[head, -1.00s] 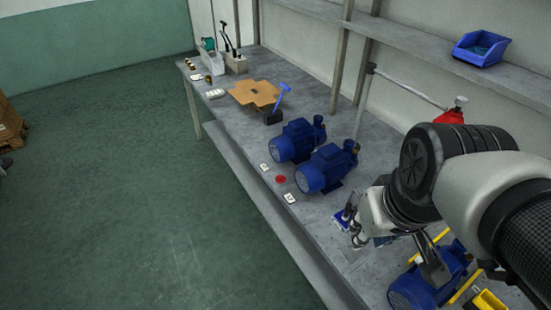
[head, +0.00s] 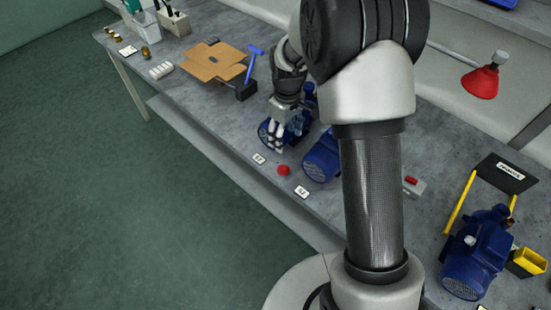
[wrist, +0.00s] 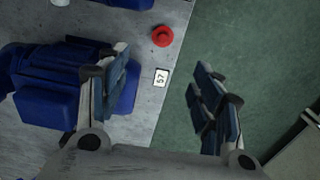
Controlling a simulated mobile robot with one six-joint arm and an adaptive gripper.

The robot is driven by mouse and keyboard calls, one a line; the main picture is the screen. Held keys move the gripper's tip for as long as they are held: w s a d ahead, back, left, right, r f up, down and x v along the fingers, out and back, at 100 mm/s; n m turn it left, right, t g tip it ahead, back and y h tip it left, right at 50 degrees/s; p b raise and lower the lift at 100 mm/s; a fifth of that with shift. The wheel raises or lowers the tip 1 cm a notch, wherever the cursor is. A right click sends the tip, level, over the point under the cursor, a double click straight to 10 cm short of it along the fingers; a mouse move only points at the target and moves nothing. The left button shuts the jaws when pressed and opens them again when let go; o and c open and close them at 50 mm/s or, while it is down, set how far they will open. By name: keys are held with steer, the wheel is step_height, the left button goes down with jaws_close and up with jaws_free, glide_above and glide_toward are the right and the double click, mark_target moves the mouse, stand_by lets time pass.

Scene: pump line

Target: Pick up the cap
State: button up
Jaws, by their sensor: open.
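The red cap (head: 283,170) lies on the grey bench near its front edge, between two white number cards. In the wrist view the cap (wrist: 162,36) is near the top, apart from the fingers, beyond a card reading 57. My gripper (head: 277,144) is over the farther blue pump, left of and behind the cap in the head view. In the wrist view my gripper (wrist: 162,80) has its fingers spread wide with nothing held. A blue pump shows beside and under the left fingers; I cannot tell whether they touch.
The nearer blue pump (head: 322,158) stands right of the cap. Number cards (head: 259,158) (head: 301,192) lie along the bench edge. Another pump (head: 477,255) stands at right. Green floor lies beyond the edge.

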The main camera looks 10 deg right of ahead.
steer(key=b, duration=0.3)
glide_above(283, 168)
steer(key=f, duration=1)
steer(key=shift+d+f, duration=0.2)
steer(key=shift+d, duration=0.1)
steer(key=shift+a+f+b, duration=0.15)
steer(key=shift+f+b, duration=0.45)
steer(key=shift+f, duration=0.95)
steer(key=shift+a+f+b, duration=0.1)
steer(key=shift+f+b, duration=0.5)
steer(key=shift+f, duration=0.9)
steer(key=shift+r, duration=0.1)
steer(key=shift+c, duration=0.6)
steer(key=c, duration=0.7)
